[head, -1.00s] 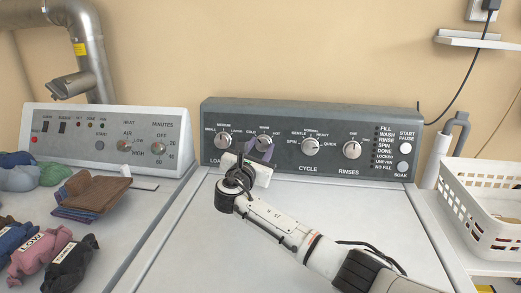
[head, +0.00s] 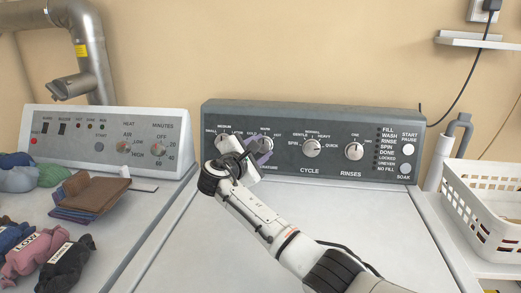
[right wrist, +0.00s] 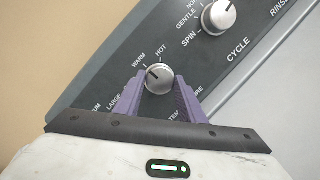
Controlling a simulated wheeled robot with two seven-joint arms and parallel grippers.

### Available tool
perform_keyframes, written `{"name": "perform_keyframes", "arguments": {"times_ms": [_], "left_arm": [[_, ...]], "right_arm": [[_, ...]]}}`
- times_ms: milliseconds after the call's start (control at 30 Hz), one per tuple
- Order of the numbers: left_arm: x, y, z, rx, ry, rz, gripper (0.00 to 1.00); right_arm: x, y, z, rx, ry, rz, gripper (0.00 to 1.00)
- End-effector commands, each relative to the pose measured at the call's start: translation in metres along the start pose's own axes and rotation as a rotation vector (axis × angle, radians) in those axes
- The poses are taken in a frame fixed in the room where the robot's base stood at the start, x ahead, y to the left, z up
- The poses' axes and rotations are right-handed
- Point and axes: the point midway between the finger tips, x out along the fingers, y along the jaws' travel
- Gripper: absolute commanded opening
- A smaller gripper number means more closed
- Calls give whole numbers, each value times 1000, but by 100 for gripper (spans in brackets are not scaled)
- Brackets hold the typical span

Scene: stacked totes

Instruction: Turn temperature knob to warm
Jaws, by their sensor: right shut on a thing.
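The temperature knob (right wrist: 159,78) is a round silver dial on the dark grey washer panel (head: 380,110). In the right wrist view its dark mark points up and left, toward the word WARM. HOT is printed to the right of WARM. My right gripper (right wrist: 160,88) has its purple fingers on both sides of the knob and is shut on it. In the head view the right gripper (head: 258,147) is tilted at the panel and mostly hides the knob. Part of the TEMPERATURE label is covered. My left gripper is not in view.
The load knob (head: 222,142) is close on the left; the cycle knob (head: 311,148) and rinses knob (head: 354,151) are to the right. A dryer panel (head: 75,135) and folded cloths (head: 92,190) are at left. A white basket (head: 490,205) stands at right.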

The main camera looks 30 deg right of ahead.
Motion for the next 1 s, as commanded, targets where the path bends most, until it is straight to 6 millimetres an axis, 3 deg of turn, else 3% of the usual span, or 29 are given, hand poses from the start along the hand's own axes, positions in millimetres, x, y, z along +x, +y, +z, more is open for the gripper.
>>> {"name": "perform_keyframes", "arguments": {"times_ms": [533, 567, 667, 1000], "left_arm": [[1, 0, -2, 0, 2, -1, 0], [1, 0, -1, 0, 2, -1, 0], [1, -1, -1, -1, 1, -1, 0], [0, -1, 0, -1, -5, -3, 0]], "right_arm": [[0, -2, -2, 26, 5, -13, 14], [0, -2, -2, 26, 5, -13, 38], [0, -2, -2, 26, 5, -12, 55], [-2, 1, 0, 27, 3, -9, 55]]}}
